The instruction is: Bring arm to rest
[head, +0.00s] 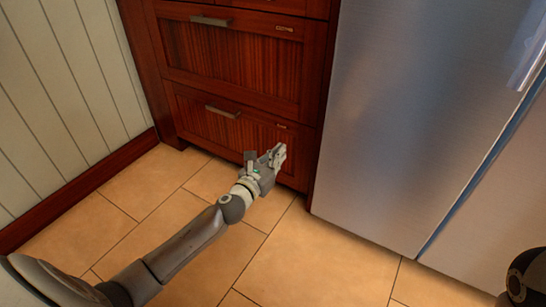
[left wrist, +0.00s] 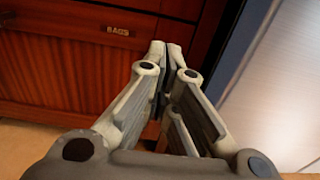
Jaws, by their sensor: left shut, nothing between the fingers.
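My left arm (head: 190,248) reaches in from the lower left of the head view, low over the tiled floor. My left gripper (head: 279,153) is shut and empty in front of the bottom wooden drawer (head: 205,124). In the left wrist view the fingertips of my left gripper (left wrist: 168,48) are together with nothing between them. Whether the fingers touch the drawer front, I cannot tell. My right gripper is not in view.
The wooden cabinet has stacked drawers, including an upper drawer (head: 232,60); the drawers in view look closed. A grey metal fridge (head: 400,110) stands right of it. A panelled wall (head: 60,90) is at the left. Tiled floor (head: 315,262) lies open in front.

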